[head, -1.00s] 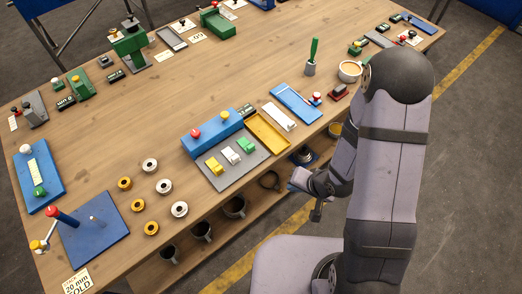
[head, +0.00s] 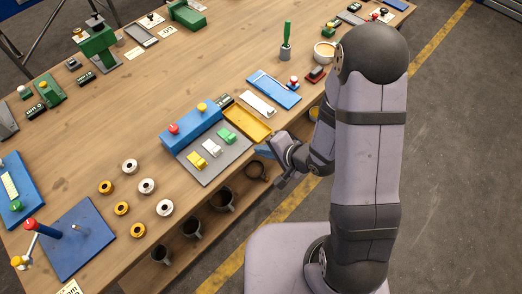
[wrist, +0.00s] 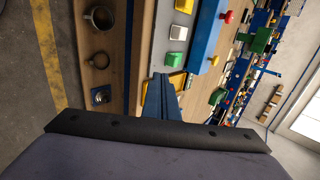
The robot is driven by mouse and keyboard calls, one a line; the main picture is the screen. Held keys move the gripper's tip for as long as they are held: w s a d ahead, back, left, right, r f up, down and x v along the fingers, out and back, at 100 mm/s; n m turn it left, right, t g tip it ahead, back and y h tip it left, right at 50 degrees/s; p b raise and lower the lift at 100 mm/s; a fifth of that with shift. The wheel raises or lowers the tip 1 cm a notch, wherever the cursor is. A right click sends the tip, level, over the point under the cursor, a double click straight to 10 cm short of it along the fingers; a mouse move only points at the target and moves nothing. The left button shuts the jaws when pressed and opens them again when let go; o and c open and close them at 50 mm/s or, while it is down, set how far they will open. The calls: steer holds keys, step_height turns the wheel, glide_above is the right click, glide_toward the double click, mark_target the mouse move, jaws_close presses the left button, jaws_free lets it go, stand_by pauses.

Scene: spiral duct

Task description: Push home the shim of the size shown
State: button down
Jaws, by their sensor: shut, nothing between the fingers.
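Three small shim-like pieces stand in a row on a grey plate (head: 207,176): yellow (head: 196,162), white (head: 212,149) and green (head: 227,136). Behind them is a long blue block (head: 189,131) with a red knob (head: 173,128) and a yellow knob (head: 202,107). A small black display (head: 224,100) sits by the block's right end; its text is too small to read. My gripper (head: 264,152) is shut and empty, at the bench's front edge, right of the plate.
A yellow tray (head: 262,134) lies right of the plate, with a white strip (head: 258,104) and blue tray (head: 288,100) beyond. Several white and yellow rings (head: 147,186) lie to the left. Mugs (head: 222,200) are on the shelf below the front edge.

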mark_target(233, 140)
steer(key=b+x, duration=0.4)
steer(key=x, duration=0.5)
steer(key=shift+b, duration=0.4)
steer(key=shift+w+a+p, duration=0.55)
steer(key=shift+w+a, duration=0.3)
steer(key=shift+w+a+f+p, duration=0.1)
steer(key=shift+w+a+p, duration=0.2)
steer(key=shift+w+a, duration=0.35)
steer(key=w+a, duration=0.1)
steer(key=w+a+p, duration=0.1)
steer(key=w+a, duration=0.1)
steer(key=shift+w+a, duration=0.25)
steer(key=shift+a, duration=0.05)
steer(key=shift+w, duration=0.1)
